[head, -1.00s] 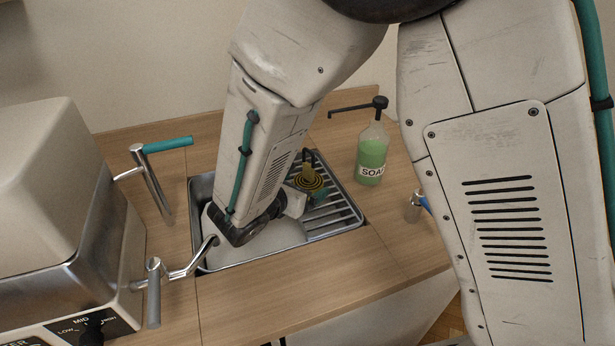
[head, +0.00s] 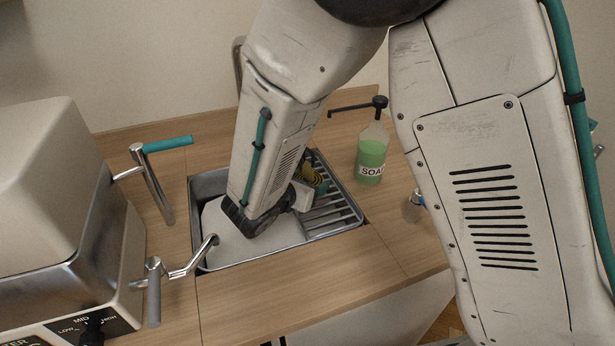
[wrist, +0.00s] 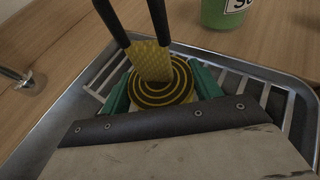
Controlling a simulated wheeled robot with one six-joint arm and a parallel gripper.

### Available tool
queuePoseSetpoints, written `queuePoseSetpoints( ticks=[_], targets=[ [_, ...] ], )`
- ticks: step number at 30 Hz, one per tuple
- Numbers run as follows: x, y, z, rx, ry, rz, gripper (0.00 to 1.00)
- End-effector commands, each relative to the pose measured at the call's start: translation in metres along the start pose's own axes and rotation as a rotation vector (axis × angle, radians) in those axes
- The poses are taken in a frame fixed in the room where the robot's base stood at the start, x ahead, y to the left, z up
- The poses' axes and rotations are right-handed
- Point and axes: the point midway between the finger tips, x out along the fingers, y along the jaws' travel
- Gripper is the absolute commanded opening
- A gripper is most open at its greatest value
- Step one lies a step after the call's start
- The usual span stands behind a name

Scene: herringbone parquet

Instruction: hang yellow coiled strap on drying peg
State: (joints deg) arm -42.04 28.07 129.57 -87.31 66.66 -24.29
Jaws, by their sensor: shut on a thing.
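The yellow coiled strap (wrist: 161,84) shows in the wrist view as a flat spiral of yellow and black rings. A yellow textured piece with two dark bands rises from it. My gripper (wrist: 160,92) has its teal fingers on either side of the coil and is shut on it. In the head view, my gripper (head: 318,188) and a little of the strap (head: 310,173) show over the ribbed side of the sink, partly hidden by my arm. I cannot pick out the drying peg with certainty in either view.
A metal sink (head: 345,222) with a ribbed rack lies under my gripper. A green soap bottle (head: 371,155) stands behind it to the right. A metal appliance (head: 60,200) and lever handles (head: 155,185) are at left. The front counter (head: 300,285) is clear.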

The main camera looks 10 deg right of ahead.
Motion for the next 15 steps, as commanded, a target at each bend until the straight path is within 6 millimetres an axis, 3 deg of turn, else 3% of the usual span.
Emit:
queuePoseSetpoints(
  ticks=[15],
  targets=[
    [-0.015,0.000,0.037,0.002,-0.001,0.000,0.34]
  ],
)
